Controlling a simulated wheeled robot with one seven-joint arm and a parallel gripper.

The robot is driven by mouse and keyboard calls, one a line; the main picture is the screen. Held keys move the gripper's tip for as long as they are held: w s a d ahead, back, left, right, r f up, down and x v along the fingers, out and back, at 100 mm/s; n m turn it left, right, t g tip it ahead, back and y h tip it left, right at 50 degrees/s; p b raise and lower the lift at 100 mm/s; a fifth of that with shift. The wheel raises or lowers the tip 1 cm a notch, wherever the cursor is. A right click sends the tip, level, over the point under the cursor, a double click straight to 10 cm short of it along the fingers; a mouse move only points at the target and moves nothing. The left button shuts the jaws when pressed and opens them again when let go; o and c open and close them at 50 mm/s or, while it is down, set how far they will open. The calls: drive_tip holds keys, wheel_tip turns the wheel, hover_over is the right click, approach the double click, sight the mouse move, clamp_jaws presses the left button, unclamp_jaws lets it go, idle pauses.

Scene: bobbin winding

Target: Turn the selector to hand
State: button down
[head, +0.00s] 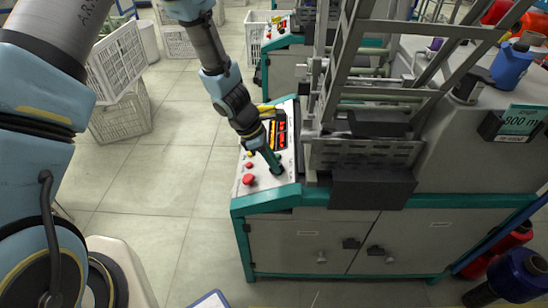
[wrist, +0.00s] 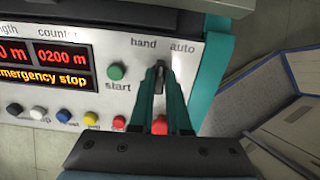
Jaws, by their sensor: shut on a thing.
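The selector (wrist: 159,80) is a small dark knob on the white control panel (wrist: 60,12), below the printed words "hand" and "auto". My gripper (wrist: 160,76) is shut on the selector, with one teal finger on each side of it. The fingers hide part of the knob, and I cannot tell exactly which word it points at. In the head view my gripper (head: 274,165) reaches down onto the sloped panel (head: 262,184) at the machine's left end; the selector is hidden there.
A green start button (wrist: 117,72) is left of the fingers. A red button (wrist: 160,125) shows between them, close to the gripper body. The display (wrist: 45,53) reads "emergency stop". Small coloured buttons line the panel's lower edge. Grey crates (head: 122,112) stand at left; the floor between is clear.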

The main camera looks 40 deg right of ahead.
drive_tip(key=n+p, duration=0.3)
drive_tip(key=n, duration=0.2)
drive_tip(key=shift+w+p, duration=0.1)
drive_tip(key=shift+p, duration=0.2)
drive_tip(key=shift+n, duration=0.4)
drive_tip(key=c, duration=0.9)
unclamp_jaws()
drive_tip(key=v, duration=1)
drive_tip(key=shift+w+a+r, duration=0.1)
drive_tip(key=shift+r, duration=0.3)
